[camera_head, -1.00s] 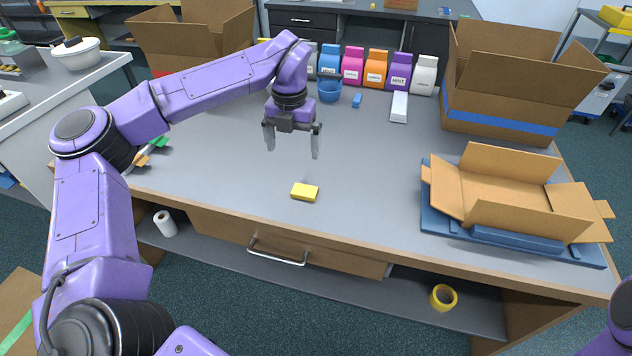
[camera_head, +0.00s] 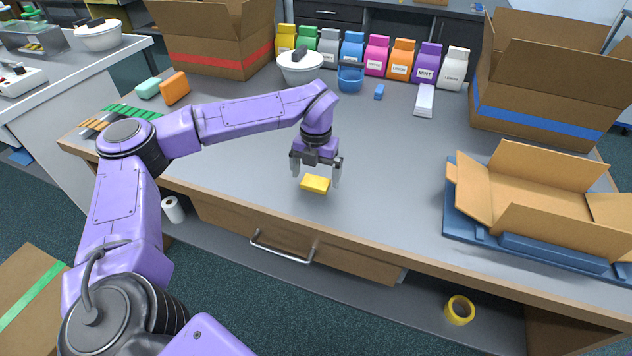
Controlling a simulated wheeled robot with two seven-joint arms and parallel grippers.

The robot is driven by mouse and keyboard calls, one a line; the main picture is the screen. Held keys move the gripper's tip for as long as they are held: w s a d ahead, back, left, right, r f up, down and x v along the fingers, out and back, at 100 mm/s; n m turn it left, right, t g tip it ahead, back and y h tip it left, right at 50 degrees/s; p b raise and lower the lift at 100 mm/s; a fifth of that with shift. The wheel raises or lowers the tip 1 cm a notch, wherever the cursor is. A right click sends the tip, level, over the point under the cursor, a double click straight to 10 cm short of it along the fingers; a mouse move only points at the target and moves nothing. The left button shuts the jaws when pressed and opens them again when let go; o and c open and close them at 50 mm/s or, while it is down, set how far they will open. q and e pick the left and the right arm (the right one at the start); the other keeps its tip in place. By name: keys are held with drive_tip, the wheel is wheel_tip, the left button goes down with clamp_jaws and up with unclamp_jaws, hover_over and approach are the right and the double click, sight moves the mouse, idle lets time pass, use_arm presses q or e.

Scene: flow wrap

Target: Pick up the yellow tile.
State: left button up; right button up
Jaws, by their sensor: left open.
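The yellow tile (camera_head: 315,184) lies flat on the grey table (camera_head: 400,200), towards its front edge. My left gripper (camera_head: 316,180) points down over the tile. Its jaws are open, with one finger to the left of the tile and one to the right. The fingertips look close to tile height, but I cannot tell whether they touch it. My right gripper is not in view.
Taller boxes stand at the back left (camera_head: 215,60) and back right (camera_head: 540,115). Several coloured pouches and a blue bucket (camera_head: 350,77) stand at the back. The table around the tile is clear.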

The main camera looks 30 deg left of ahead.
use_arm(q)
drive_tip(key=shift+f, duration=0.85)
drive_tip(key=c, duration=1.1)
drive_tip(key=shift+o, duration=0.2)
drive_tip(key=shift+r, duration=0.15)
drive_tip(key=shift+r, duration=0.3)
drive_tip(key=r, duration=0.3)
drive_tip(key=shift+w+d, duration=0.15)
drive_tip(key=shift+d, duration=0.1)
drive_tip(key=w+d+r+b, duration=0.2)
drive_tip(key=w+d+r, duration=0.1)
drive_tip(key=d+r, duration=0.6)
drive_tip(key=d, duration=0.4)
drive_tip(key=shift+r, duration=0.25)
